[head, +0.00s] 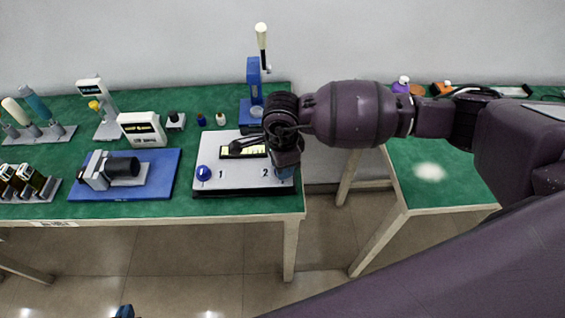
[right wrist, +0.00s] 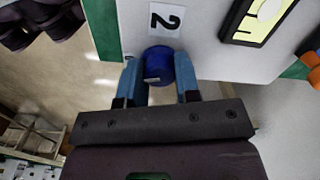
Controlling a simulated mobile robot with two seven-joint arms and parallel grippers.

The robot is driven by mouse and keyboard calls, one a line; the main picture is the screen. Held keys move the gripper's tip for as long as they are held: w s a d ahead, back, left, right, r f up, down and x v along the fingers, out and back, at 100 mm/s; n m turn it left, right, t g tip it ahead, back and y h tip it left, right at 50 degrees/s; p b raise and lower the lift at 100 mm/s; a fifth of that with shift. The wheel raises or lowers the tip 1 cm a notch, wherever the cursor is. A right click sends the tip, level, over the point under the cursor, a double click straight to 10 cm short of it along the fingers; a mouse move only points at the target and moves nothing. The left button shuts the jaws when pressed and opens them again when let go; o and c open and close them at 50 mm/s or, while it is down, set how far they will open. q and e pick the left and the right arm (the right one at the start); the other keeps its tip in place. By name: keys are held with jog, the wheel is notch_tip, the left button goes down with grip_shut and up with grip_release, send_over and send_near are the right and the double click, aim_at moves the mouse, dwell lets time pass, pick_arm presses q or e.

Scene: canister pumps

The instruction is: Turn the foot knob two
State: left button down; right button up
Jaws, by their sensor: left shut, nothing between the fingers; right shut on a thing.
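A white plate (head: 230,176) on the green table carries a blue knob marked 1 (head: 204,173) at its front left. The blue knob marked 2 (right wrist: 158,66) is at its front right, beside the printed "2" in the right wrist view. My right gripper (right wrist: 160,82) is shut on knob two, with one blue finger on each side. In the head view my right gripper (head: 284,172) covers most of that knob. My left gripper (head: 125,312) shows only as a small blue tip at the bottom edge, shut and empty, away from the table.
A blue tray with a grey device (head: 122,176) lies left of the plate. A blue press with a tall lever (head: 254,80) stands behind it. Several small bottles and a white display unit (head: 142,129) stand at the back left. A gap separates a second green table (head: 440,190) at right.

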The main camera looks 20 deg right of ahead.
jog(key=shift+r+m, duration=0.15)
jog(key=shift+m, duration=0.55)
jog(key=shift+m+p, duration=0.3)
jog(key=shift+p, duration=0.05)
jog(key=shift+m, duration=0.8)
jog(key=o, duration=0.9)
